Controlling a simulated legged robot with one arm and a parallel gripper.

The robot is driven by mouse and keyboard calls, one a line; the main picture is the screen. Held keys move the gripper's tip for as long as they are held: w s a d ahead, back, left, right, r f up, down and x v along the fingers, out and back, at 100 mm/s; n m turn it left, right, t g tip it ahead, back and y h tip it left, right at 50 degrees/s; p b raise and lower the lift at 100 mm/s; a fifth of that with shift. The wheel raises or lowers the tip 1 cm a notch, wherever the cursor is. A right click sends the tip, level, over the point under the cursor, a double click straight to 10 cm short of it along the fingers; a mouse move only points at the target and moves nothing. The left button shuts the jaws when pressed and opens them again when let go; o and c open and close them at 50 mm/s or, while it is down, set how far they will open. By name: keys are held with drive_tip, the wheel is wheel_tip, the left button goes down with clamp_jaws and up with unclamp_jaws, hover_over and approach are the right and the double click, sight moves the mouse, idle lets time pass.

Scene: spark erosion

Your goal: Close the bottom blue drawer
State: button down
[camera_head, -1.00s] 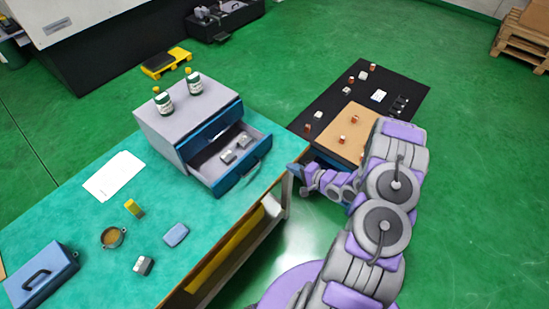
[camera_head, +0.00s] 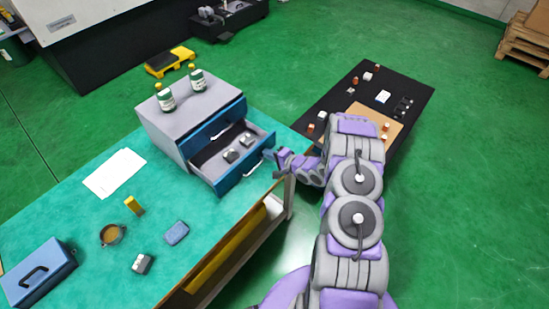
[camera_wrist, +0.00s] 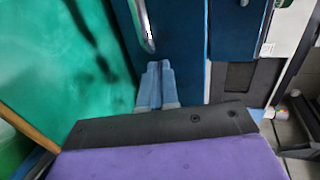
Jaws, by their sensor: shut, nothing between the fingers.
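The bottom blue drawer (camera_head: 243,172) of the grey cabinet (camera_head: 190,115) is pulled out, with two small grey metal blocks (camera_head: 238,148) inside. The top blue drawer (camera_head: 215,126) looks shut. My gripper (camera_head: 277,156) is just right of the open drawer's front, near its handle; whether it touches cannot be told. In the wrist view my gripper (camera_wrist: 157,82) has its blue fingers together with nothing between them, close to a blue drawer front (camera_wrist: 179,30) with a pale handle (camera_wrist: 145,25).
The cabinet stands on a teal table (camera_head: 60,220) with white paper (camera_head: 114,173), a blue toolbox (camera_head: 38,270) and small parts. Two bottles (camera_head: 166,99) stand on the cabinet. A black table (camera_head: 400,75) with small items stands to the right.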

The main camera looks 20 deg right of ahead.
sight(228, 149)
drive_tip(key=shift+w, duration=0.1)
idle(0.3)
drive_tip(key=w+a, duration=0.2)
drive_tip(key=w, duration=0.2)
drive_tip(key=w+a+p, duration=0.1)
drive_tip(key=w+a, duration=0.2)
drive_tip(key=w, duration=0.1)
drive_tip(key=w+a+p, duration=0.1)
drive_tip(key=w+a, duration=0.1)
drive_tip(key=w, duration=0.3)
drive_tip(key=shift+a, duration=0.3)
drive_tip(key=shift+w+a, duration=0.15)
drive_tip(key=shift+w, duration=0.2)
drive_tip(key=shift+w+r, duration=0.1)
drive_tip(key=shift+r, duration=0.05)
drive_tip(key=shift+a+r, duration=0.1)
